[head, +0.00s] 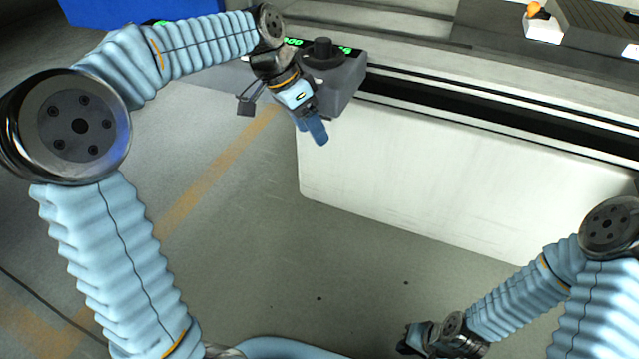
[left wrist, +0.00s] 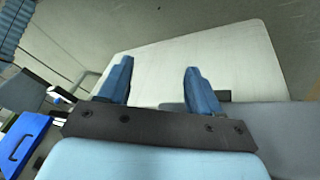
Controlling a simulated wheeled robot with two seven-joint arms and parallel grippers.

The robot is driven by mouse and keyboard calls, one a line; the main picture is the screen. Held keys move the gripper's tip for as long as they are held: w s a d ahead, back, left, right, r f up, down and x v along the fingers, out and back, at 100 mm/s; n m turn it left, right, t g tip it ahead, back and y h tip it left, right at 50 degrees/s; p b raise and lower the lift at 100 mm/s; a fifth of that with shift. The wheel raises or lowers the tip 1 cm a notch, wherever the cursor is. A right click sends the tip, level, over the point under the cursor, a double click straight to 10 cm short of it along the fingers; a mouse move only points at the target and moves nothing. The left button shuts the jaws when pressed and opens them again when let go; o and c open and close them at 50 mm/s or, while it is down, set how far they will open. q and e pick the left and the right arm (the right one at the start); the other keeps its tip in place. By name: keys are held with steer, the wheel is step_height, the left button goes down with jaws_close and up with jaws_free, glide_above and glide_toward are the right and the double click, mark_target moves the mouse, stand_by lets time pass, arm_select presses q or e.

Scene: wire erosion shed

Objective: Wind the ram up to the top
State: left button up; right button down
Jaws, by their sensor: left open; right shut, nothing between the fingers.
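No part that I can clearly tell to be the ram shows. A grey control box (head: 343,88) with a round black knob (head: 323,52) on top and green lit displays sits at the left end of the white machine bench, top centre of the head view. My left gripper (head: 312,128) is by the front left side of this box, below the knob, fingers pointing down. In the left wrist view its two blue fingers (left wrist: 160,88) are apart with nothing between them. My right gripper (head: 414,340) is low at the bottom of the head view, shut and empty, away from the bench.
The bench's white front panel (head: 450,170) runs to the right under a dark slot (head: 500,115). An orange-knobbed white block (head: 541,25) stands at the top right. A blue object (head: 105,12) is at the top left. The grey floor (head: 260,260) in front is clear.

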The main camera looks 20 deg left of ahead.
arm_select(q)
step_height(320, 180, down, 14)
steer(key=d+n, duration=0.2)
steer(key=d, duration=0.1)
steer(key=shift+w+r, duration=0.15)
steer(key=shift+w, duration=0.25)
arm_select(e)
steer(key=shift+s+f, duration=0.1)
steer(key=shift+s, duration=0.25)
